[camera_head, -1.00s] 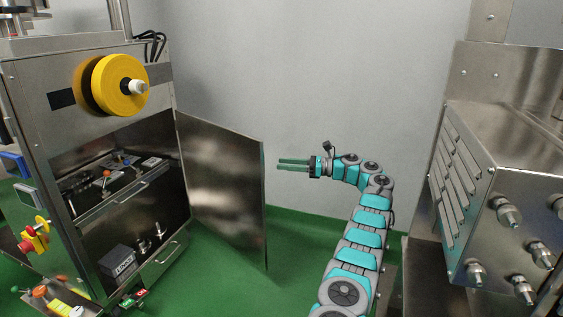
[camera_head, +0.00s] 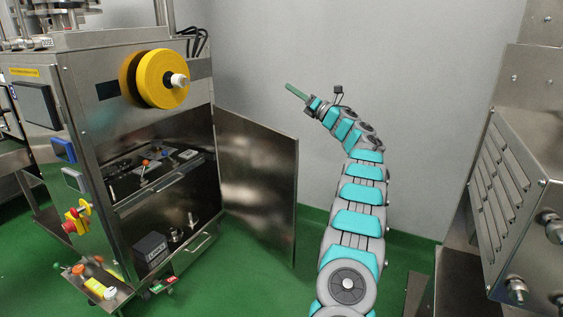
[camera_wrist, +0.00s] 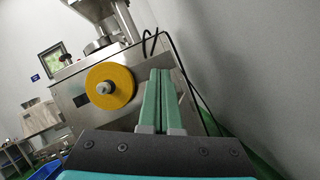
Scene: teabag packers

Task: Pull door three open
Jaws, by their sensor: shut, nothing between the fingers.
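A steel door (camera_head: 258,185) stands swung open on the right side of the left machine's cabinet (camera_head: 172,205); I cannot read a number on it. The cabinet's inside shows, with parts on a shelf and at the bottom. My gripper (camera_head: 288,87) is shut and empty, raised above and to the right of the door's top edge, apart from it. In the wrist view its green fingers (camera_wrist: 160,75) lie side by side, pointing toward the machine's upper part. The door is not clear in the wrist view.
A yellow reel (camera_head: 162,80) sticks out of the machine above the cabinet opening. Another steel machine (camera_head: 510,190) with studs stands at the right. A grey wall (camera_head: 400,60) is behind my arm. Green floor (camera_head: 318,240) is free between the door and my arm.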

